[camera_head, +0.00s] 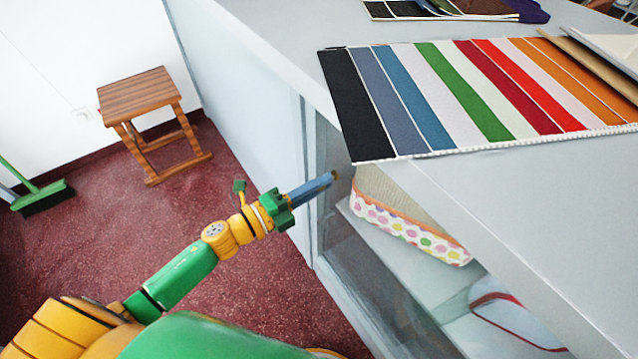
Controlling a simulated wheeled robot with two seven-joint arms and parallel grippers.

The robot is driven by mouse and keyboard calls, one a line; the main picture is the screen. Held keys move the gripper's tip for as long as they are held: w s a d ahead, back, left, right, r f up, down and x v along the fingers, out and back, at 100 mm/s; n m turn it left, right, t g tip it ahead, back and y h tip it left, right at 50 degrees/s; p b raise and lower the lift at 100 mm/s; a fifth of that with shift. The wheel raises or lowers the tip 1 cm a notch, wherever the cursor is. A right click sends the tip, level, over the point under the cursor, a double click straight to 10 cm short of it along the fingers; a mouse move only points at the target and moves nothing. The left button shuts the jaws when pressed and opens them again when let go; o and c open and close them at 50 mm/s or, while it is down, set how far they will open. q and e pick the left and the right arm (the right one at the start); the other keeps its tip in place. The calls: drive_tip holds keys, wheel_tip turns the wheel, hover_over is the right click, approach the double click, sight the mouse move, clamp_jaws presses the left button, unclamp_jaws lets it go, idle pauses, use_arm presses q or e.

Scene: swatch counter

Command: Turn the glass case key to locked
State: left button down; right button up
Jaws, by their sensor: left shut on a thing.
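The glass case (352,268) is built into the front of the grey counter, with shelves behind its glass. My left arm reaches in from the lower left to the upper part of the case front. My left gripper (328,181) has its blue-grey fingers together at the case's upper left and is shut on the key. Only a small brownish bit of the key (335,176) shows at the fingertips. The rest is hidden, so I cannot tell which way it is turned. My right gripper is not in view.
A striped fabric swatch card (462,90) lies on the counter top (520,190), overhanging its front edge near my gripper. A patterned cloth item (410,228) is on the case shelf. A wooden stool (140,95) and green broom (40,192) stand on the red floor at left.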

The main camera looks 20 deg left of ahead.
use_arm(q)
drive_tip(key=c, duration=1)
unclamp_jaws()
drive_tip(key=v, duration=0.7)
